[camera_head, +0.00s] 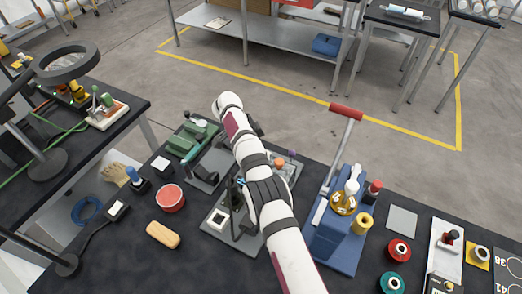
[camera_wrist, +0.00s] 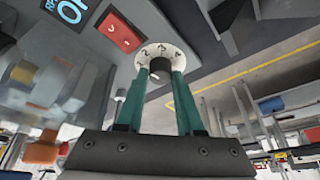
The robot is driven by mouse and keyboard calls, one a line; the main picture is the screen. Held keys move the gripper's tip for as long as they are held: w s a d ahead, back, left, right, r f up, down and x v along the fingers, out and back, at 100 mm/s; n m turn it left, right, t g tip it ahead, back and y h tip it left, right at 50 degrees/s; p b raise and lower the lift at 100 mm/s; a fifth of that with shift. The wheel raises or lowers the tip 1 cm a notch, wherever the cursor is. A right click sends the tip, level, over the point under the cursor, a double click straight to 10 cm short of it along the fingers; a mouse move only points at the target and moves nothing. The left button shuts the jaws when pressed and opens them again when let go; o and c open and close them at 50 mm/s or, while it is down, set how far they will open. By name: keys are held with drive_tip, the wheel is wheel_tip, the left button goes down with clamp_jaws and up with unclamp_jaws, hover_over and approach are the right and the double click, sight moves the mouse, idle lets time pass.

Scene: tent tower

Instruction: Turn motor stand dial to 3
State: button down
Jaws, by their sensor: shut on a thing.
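In the wrist view, the motor stand dial is a white disc (camera_wrist: 158,48) with the numbers 2, 3 and 4 readable, and a dark knob (camera_wrist: 161,66) in front of it. My gripper (camera_wrist: 161,76) has its two teal fingers on either side of the knob and is shut on it. The knob's pointer mark cannot be made out. The grey motor stand face (camera_wrist: 95,55) carries a red rocker switch (camera_wrist: 120,33) and a display (camera_wrist: 70,10) with blue lettering, partly cut off. In the head view, my arm hides the dial.
In the head view, a green machine (camera_head: 190,142) stands left of my arm. A blue press (camera_head: 335,245) with a red-handled lever (camera_head: 346,112) stands to the right. A red round tin (camera_head: 170,198) and a tan block (camera_head: 162,235) lie at the left of the dark bench.

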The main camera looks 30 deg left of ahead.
idle(0.3)
drive_tip(key=c, duration=0.5)
unclamp_jaws()
drive_tip(key=shift+c, duration=0.2)
drive_tip(key=v, duration=0.7)
drive_tip(key=shift+r, duration=0.25)
